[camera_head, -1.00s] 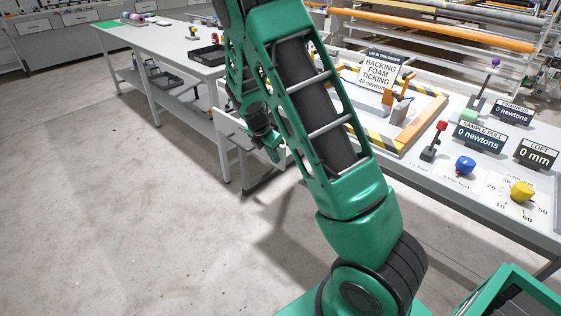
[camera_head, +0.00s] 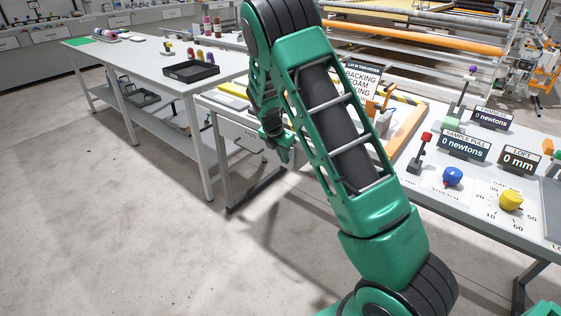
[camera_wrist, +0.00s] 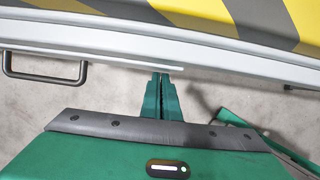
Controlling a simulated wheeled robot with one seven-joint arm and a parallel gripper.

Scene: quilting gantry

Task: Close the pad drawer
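The pad drawer (camera_head: 236,126) is under the left end of the striped table, with a pale front partly hidden by my arm in the head view. In the wrist view its front (camera_wrist: 120,58) is a thin grey strip close along the table edge, with a dark bar handle (camera_wrist: 45,78) at the left. Any small remaining gap is hard to judge. My gripper (camera_wrist: 161,76) has its green fingers together with nothing between them. The fingertips are at the drawer front near its right end, right of the handle; contact is unclear. The gripper also shows in the head view (camera_head: 285,152).
The worktable (camera_head: 430,190) carries knobs, levers and signs at the right. A yellow-black striped border (camera_wrist: 180,12) lies just above the drawer. Another table (camera_head: 130,60) with a black tray (camera_head: 191,73) stands at the left. The floor in front is clear.

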